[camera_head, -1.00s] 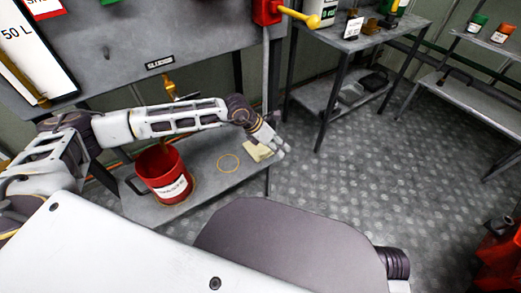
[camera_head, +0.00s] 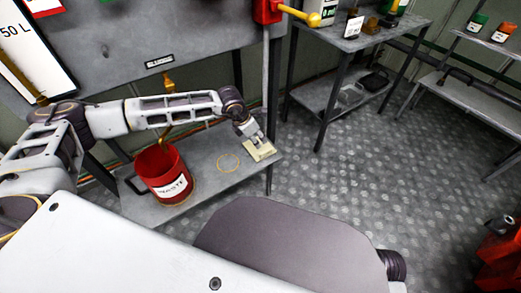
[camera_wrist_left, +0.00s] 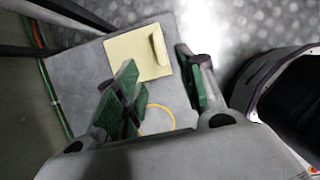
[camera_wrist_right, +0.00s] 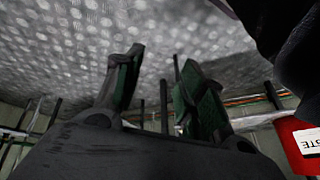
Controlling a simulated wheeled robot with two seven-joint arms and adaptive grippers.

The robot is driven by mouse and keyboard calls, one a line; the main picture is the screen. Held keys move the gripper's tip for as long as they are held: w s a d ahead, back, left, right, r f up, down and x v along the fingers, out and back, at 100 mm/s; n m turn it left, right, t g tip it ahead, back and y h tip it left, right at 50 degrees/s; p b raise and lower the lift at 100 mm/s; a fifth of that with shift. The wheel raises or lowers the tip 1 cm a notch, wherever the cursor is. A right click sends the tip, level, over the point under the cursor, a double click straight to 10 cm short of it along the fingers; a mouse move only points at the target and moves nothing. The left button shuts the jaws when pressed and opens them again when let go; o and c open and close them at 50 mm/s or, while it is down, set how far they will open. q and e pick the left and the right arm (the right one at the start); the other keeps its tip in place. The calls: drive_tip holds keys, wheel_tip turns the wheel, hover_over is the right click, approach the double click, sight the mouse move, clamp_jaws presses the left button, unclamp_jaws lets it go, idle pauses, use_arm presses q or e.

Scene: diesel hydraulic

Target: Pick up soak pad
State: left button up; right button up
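The soak pad (camera_head: 262,152) is a pale yellow square lying on the low grey shelf, near its right end. In the left wrist view the pad (camera_wrist_left: 136,52) lies beyond the fingertips, with a raised or folded strip on its right part. My left gripper (camera_head: 258,140) is right at the pad in the head view, pointing down. In the left wrist view its green-padded fingers (camera_wrist_left: 158,68) are apart with nothing between them. My right gripper (camera_wrist_right: 150,75) is open and empty, facing the patterned floor, far from the pad.
A red bucket (camera_head: 163,172) with a white label stands on the low shelf (camera_head: 215,178), left of a yellow ring mark (camera_head: 229,162). A brass tap (camera_head: 168,85) hangs above the bucket. A table (camera_head: 350,42) with bottles stands behind.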

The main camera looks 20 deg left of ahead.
use_arm(q)
drive_tip(key=b, duration=0.2)
hover_over(266, 151)
drive_tip(key=s+a, duration=0.1)
drive_tip(key=s, duration=0.1)
wheel_tip(266, 151, down, 6)
drive_tip(key=shift+a+f, duration=0.15)
use_arm(e)
drive_tip(key=shift+t+y, duration=0.3)
drive_tip(key=shift+t, duration=0.1)
drive_tip(key=f, duration=0.2)
drive_tip(key=a+f, duration=0.1)
drive_tip(key=f, duration=0.1)
drive_tip(key=shift+w+a+f, duration=0.1)
drive_tip(key=shift+w+f, duration=0.1)
drive_tip(key=shift+f, duration=0.1)
use_arm(q)
drive_tip(key=shift+f, duration=0.2)
